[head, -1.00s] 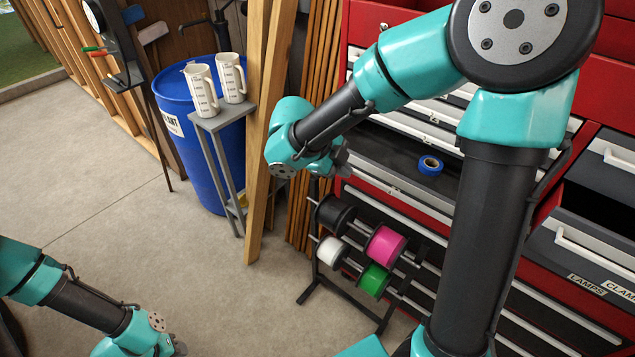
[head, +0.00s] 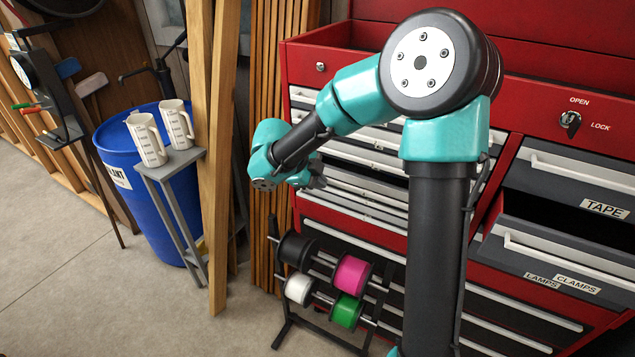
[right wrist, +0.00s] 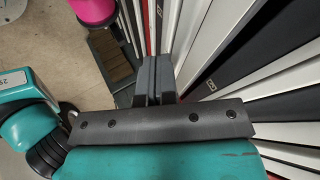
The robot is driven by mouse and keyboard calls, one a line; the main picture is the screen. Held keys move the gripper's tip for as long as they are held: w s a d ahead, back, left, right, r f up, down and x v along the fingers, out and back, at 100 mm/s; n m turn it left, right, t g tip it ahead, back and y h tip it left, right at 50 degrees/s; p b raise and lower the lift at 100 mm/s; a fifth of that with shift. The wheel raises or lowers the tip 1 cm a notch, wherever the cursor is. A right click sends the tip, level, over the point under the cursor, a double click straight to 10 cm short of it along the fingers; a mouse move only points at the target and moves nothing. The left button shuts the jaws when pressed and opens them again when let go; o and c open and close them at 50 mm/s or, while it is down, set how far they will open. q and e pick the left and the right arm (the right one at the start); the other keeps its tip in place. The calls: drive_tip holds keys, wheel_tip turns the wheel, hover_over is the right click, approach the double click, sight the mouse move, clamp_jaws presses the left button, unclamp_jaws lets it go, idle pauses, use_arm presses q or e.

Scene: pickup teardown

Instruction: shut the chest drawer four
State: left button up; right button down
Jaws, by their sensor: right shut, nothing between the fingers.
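The red tool chest (head: 300,62) fills the right of the head view. Its left column of grey drawers (head: 365,158) has pale handle strips. My right gripper (head: 318,180) is shut and empty at the left end of this drawer stack. In the right wrist view its two fingers (right wrist: 155,82) are together beside the drawer fronts; contact is unclear. My left gripper is out of view.
At right, the lamps and clamps drawer (head: 560,262) stands out, below the tape drawer (head: 575,180). A spool rack (head: 285,335) stands low before the chest. Wooden posts (head: 222,150), a blue barrel (head: 125,190) and a stand with two jugs (head: 148,138) are left.

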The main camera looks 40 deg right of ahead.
drive_tip(key=a+r, duration=0.8)
drive_tip(key=a, duration=0.1)
drive_tip(key=shift+a, duration=0.25)
idle(0.4)
